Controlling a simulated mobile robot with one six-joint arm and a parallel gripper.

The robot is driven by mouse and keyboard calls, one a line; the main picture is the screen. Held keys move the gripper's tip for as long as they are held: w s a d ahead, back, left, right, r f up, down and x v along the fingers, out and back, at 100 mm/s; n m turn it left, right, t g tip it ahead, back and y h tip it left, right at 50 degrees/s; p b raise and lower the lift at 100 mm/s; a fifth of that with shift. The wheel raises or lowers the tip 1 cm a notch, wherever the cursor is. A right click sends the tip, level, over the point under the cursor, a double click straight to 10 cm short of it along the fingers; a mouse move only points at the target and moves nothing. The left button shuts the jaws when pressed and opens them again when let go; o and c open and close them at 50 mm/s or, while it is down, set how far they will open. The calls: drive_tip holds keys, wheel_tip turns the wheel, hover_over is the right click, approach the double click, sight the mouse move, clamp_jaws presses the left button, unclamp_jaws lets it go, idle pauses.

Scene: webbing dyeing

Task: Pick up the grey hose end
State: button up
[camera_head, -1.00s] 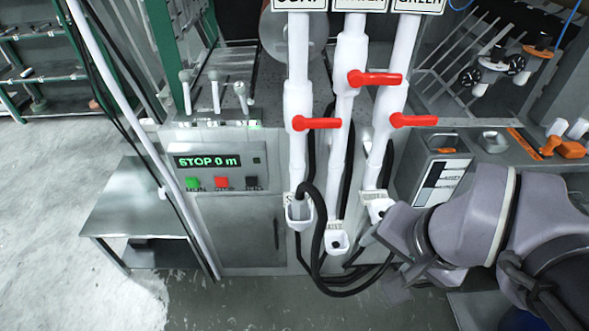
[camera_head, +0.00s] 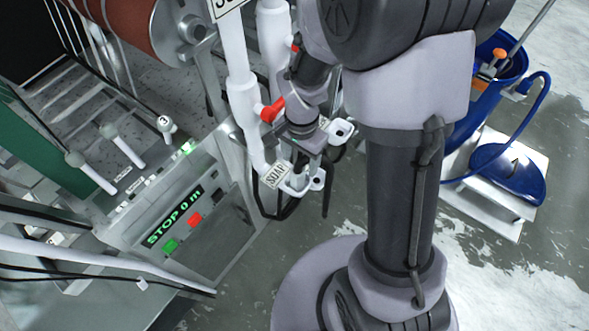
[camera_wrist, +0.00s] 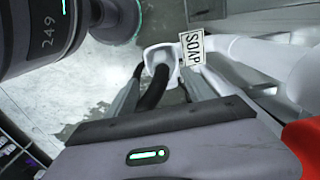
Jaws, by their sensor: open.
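My gripper (camera_wrist: 160,95) is open, its two grey fingers pointing at the white cup-shaped holder (camera_wrist: 177,79) beside the SOAP sign. A dark grey hose (camera_wrist: 153,88) shows between the fingers in the wrist view, at the holder's opening. I cannot tell whether either finger touches it. In the head view my gripper (camera_head: 300,162) is just above the same white holder (camera_head: 294,190) at the foot of the SOAP pipe. The hose end itself is mostly hidden there by my gripper and arm.
The white SOAP pipe (camera_head: 240,95) with a red valve handle (camera_head: 271,110) stands left of my gripper. Another white holder (camera_head: 340,131) is close on the right. The control panel (camera_head: 180,215) reads STOP 0 m. A blue bucket (camera_head: 490,75) stands at right.

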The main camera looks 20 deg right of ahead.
sight(297, 171)
drive_tip(key=f, duration=0.2)
drive_tip(key=f+b, duration=0.1)
drive_tip(key=f, duration=0.4)
drive_tip(key=shift+w+a+f+b, duration=0.1)
drive_tip(key=shift+a+f+b, duration=0.1)
drive_tip(key=shift+a+b, duration=0.15)
drive_tip(key=shift+r, duration=0.1)
clamp_jaws()
